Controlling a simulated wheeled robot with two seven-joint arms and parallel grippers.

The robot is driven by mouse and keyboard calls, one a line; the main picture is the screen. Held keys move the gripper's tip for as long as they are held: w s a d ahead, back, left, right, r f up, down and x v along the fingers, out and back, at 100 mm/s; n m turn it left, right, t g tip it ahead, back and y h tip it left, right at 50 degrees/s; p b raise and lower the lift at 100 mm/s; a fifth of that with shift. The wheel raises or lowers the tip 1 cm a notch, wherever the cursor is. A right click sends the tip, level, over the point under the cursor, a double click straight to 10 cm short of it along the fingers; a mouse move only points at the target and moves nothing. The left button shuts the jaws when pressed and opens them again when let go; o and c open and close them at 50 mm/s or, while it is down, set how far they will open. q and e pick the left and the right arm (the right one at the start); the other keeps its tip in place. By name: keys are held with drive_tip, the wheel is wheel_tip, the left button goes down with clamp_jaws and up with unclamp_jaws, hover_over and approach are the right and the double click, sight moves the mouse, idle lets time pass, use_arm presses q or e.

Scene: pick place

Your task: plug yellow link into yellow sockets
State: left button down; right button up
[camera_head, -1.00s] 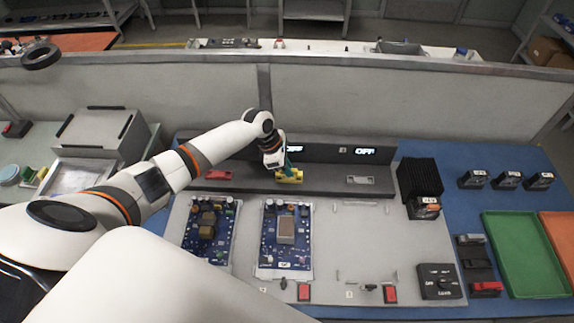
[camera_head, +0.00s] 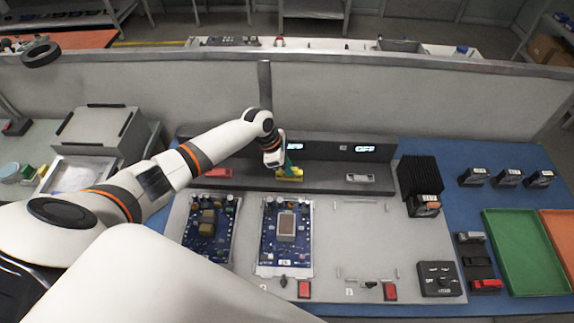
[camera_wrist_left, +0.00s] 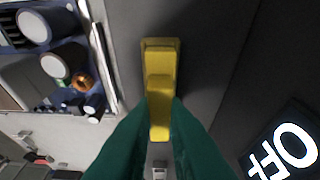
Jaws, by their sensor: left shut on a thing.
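My left gripper (camera_head: 287,166) is at the dark ledge behind the boards, its green fingers pointing down. It is shut on the yellow link (camera_wrist_left: 159,88), which shows between the green fingertips (camera_wrist_left: 160,108) in the left wrist view. A wider yellow socket piece (camera_wrist_left: 160,44) shows at the far end of the link, in line with it. In the head view the yellow parts (camera_head: 290,174) merge into one small patch on the ledge. I cannot tell whether the link is seated or just above the sockets. My right gripper is not in view.
A red part (camera_head: 218,172) and a grey part (camera_head: 358,179) sit on the same ledge (camera_head: 325,180). Two blue circuit boards (camera_head: 268,262) lie in front. A black finned block (camera_head: 420,178) stands to the right, with a green tray (camera_head: 520,255) beyond.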

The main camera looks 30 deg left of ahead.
use_arm(q)
drive_tip(key=shift+f, duration=0.25)
drive_tip(key=c, duration=0.7)
unclamp_jaws()
drive_tip(key=shift+r, duration=0.1)
drive_tip(key=shift+r+p, duration=3.5)
drive_tip(key=shift+p, duration=1)
